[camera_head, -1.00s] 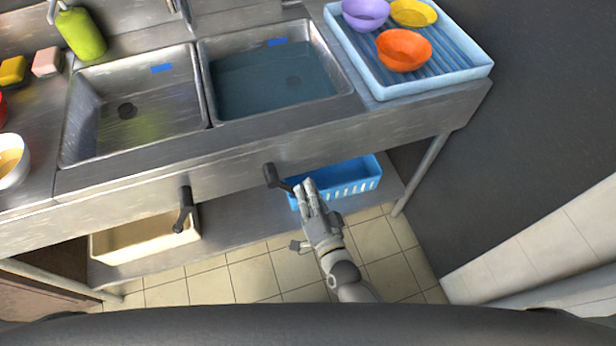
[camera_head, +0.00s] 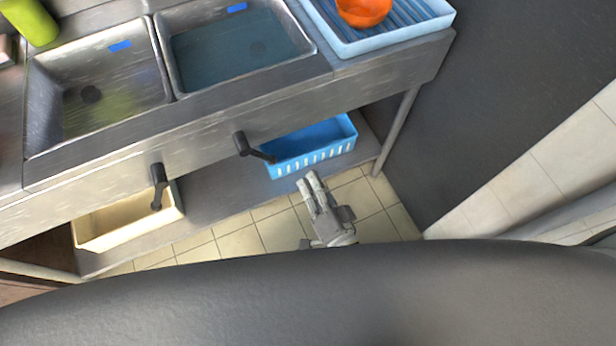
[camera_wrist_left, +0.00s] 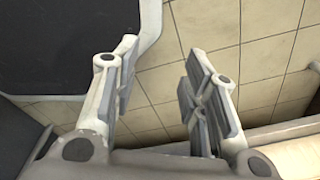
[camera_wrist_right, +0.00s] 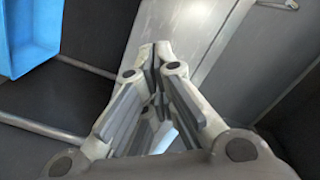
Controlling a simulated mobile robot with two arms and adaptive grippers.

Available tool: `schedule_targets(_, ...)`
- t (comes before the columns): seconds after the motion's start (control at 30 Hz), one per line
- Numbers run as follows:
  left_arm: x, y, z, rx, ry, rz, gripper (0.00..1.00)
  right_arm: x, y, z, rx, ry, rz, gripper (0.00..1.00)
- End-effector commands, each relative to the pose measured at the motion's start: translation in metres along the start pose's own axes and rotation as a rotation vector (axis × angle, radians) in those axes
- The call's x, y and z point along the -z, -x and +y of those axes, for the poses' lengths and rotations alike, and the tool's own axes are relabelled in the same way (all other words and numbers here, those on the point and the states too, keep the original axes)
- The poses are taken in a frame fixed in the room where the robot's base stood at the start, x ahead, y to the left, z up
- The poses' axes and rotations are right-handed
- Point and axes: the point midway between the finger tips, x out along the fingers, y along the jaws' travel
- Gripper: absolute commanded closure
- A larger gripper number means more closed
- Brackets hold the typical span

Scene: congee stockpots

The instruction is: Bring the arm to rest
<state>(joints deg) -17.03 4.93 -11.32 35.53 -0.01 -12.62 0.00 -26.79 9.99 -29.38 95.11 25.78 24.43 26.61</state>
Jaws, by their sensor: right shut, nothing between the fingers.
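My right gripper (camera_head: 310,182) is in front of the sink unit, above the tiled floor and close to my body. It is shut and empty, apart from the lever handles and the blue basket. In the right wrist view its fingertips (camera_wrist_right: 156,50) meet with nothing between them. My left gripper is out of the head view. In the left wrist view its fingers (camera_wrist_left: 160,70) stand apart with tiled floor behind them, and nothing is between them.
Two black lever handles (camera_head: 158,186) (camera_head: 252,148) stick out from the sink front. A blue basket (camera_head: 312,146) and a cream bin (camera_head: 128,222) sit on the lower shelf. The left basin (camera_head: 95,95) looks empty; the right (camera_head: 235,50) holds water. An orange bowl (camera_head: 363,10) sits on the blue rack (camera_head: 395,40).

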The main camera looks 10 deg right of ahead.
Motion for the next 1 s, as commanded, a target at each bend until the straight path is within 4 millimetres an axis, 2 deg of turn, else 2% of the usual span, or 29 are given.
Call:
schedule_targets(0.2, 0.002, 0.000, 0.011, -0.012, 0.004, 0.002, 0.60, 0.000, 0.000, 0.000, 0.000, 0.000, 0.000, 1.00)
schedule_targets(0.47, -0.001, 0.000, 0.011, -0.014, 0.001, -0.001, 0.60, -0.001, 0.000, 0.001, -0.001, 0.001, -0.001, 1.00)
schedule_targets(0.57, -0.001, 0.000, 0.010, -0.012, 0.000, -0.001, 0.60, -0.007, 0.001, 0.013, -0.025, 0.029, -0.024, 1.00)
schedule_targets(0.67, -0.002, 0.000, 0.008, -0.009, -0.001, -0.002, 0.60, -0.027, 0.007, 0.050, -0.095, 0.108, -0.096, 1.00)
schedule_targets(0.77, -0.002, 0.000, 0.007, -0.008, -0.001, -0.002, 0.60, -0.055, 0.023, 0.109, -0.205, 0.230, -0.214, 1.00)
schedule_targets(0.8, -0.002, 0.000, 0.006, -0.008, -0.001, -0.002, 0.60, -0.067, 0.033, 0.136, -0.255, 0.282, -0.273, 1.00)
schedule_targets(0.87, -0.002, 0.000, 0.006, -0.008, -0.001, -0.002, 0.60, -0.084, 0.052, 0.175, -0.330, 0.356, -0.364, 1.00)
schedule_targets(0.9, -0.002, 0.000, 0.006, -0.008, -0.001, -0.002, 0.60, -0.094, 0.067, 0.199, -0.377, 0.402, -0.427, 1.00)
schedule_targets(0.97, -0.002, 0.000, 0.006, -0.007, -0.001, -0.002, 0.60, -0.108, 0.093, 0.235, -0.447, 0.465, -0.525, 1.00)
schedule_targets(1.0, -0.002, 0.000, 0.006, -0.007, -0.001, -0.002, 0.60, -0.117, 0.113, 0.258, -0.494, 0.504, -0.593, 1.00)
